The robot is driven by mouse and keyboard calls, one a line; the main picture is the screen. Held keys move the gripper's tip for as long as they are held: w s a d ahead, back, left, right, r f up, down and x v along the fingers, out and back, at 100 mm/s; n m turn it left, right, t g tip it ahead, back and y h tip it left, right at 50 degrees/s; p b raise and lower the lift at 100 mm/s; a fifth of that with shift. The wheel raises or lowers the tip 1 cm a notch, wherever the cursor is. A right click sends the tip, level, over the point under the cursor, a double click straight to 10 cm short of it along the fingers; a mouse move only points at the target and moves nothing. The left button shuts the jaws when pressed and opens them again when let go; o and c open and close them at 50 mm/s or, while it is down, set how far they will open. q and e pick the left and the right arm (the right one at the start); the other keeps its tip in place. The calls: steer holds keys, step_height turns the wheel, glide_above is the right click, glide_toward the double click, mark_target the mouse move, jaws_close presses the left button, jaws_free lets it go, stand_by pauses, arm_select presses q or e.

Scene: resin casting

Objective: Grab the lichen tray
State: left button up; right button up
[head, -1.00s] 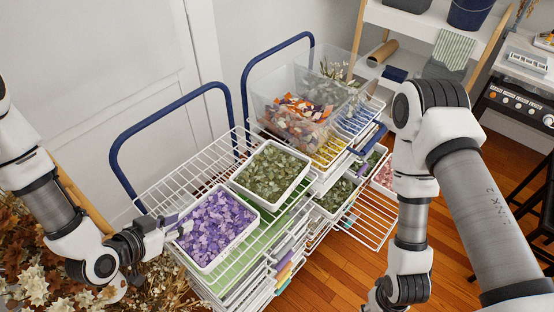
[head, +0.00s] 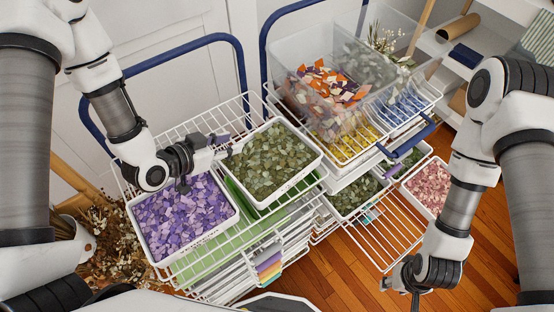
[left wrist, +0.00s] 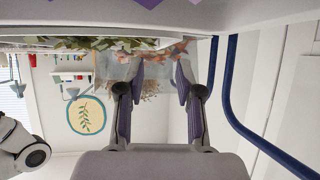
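A white tray of grey-green lichen-like pieces (head: 268,160) sits on the white wire rack of the near cart. My left gripper (head: 224,147) is at this tray's left rim, above the back edge of a white tray of purple pieces (head: 182,215). In the left wrist view its two fingers (left wrist: 157,105) stand apart with nothing visible between them. I cannot tell whether a finger touches the rim. My right gripper (head: 414,296) is low at the bottom right, away from the trays; its fingertips are not clear.
A clear bin of orange, white and purple chips (head: 322,92) stands just behind the green tray. Blue cart handles (head: 240,70) rise at the back. Another green-filled tray (head: 353,195) and a pink-filled tray (head: 430,188) sit lower right. Wooden floor is open at right.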

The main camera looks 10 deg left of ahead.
mark_target(245, 139)
arm_select(q)
steer(key=shift+p+x, duration=0.3)
steer(key=shift+x, duration=0.55)
steer(key=p+x, duration=0.1)
steer(key=x, duration=0.3)
steer(key=shift+w+a+f, duration=0.1)
steer(key=shift+f, duration=0.05)
steer(key=shift+w+f, duration=0.15)
steer(key=shift+c, duration=0.8)
jaws_close()
